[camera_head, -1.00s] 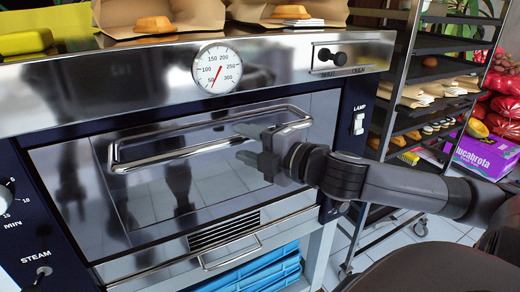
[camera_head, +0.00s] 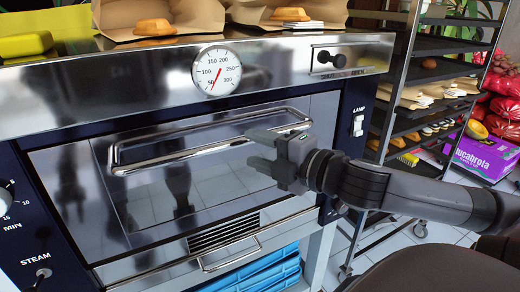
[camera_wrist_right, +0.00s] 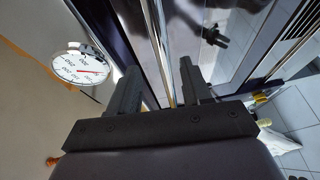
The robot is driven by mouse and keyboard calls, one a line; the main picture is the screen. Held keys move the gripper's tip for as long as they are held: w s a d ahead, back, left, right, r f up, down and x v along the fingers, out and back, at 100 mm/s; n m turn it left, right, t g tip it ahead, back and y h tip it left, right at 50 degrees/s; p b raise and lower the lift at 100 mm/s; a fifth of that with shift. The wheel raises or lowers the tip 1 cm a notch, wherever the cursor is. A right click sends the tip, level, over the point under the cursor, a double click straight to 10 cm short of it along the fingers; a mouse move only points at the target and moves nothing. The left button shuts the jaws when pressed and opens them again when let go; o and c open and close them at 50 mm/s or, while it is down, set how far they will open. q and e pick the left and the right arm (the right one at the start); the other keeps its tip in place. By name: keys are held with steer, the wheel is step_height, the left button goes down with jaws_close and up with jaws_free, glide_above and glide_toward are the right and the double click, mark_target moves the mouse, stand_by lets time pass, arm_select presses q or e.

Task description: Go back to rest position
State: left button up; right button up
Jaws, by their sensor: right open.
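My right gripper (camera_head: 256,148) is open and empty in front of the oven door (camera_head: 140,200), near the right end of its long chrome handle (camera_head: 190,150). The door is shut. In the right wrist view my two fingers (camera_wrist_right: 158,85) stand apart with the handle bar (camera_wrist_right: 158,45) showing between and beyond them. I cannot tell from these frames whether a finger touches the bar. My left gripper is not in view.
The oven front carries a round dial (camera_head: 217,71), a lamp switch (camera_head: 358,125) and a black damper knob (camera_head: 338,60). A wheeled rack (camera_head: 405,75) with several trays stands at the right. A purple box (camera_head: 482,158) sits beyond it. Tiled floor shows between them.

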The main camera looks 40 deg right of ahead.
steer(key=shift+f, duration=0.1)
steer(key=s+d+f+m+g+h, duration=0.25)
steer(key=f+m, duration=0.65)
steer(key=f, duration=1.1)
steer(key=s+a+f+m+g+y, duration=0.1)
steer(key=s+a+f+m+g, duration=0.1)
steer(key=s+a+f+m, duration=0.2)
steer(key=s+a+f+m+g+y+p, duration=0.1)
steer(key=s+a+f+m, duration=0.3)
steer(key=a+f, duration=0.7)
step_height(320, 180, down, 2)
steer(key=shift+s+g, duration=0.45)
steer(key=shift+s, duration=0.6)
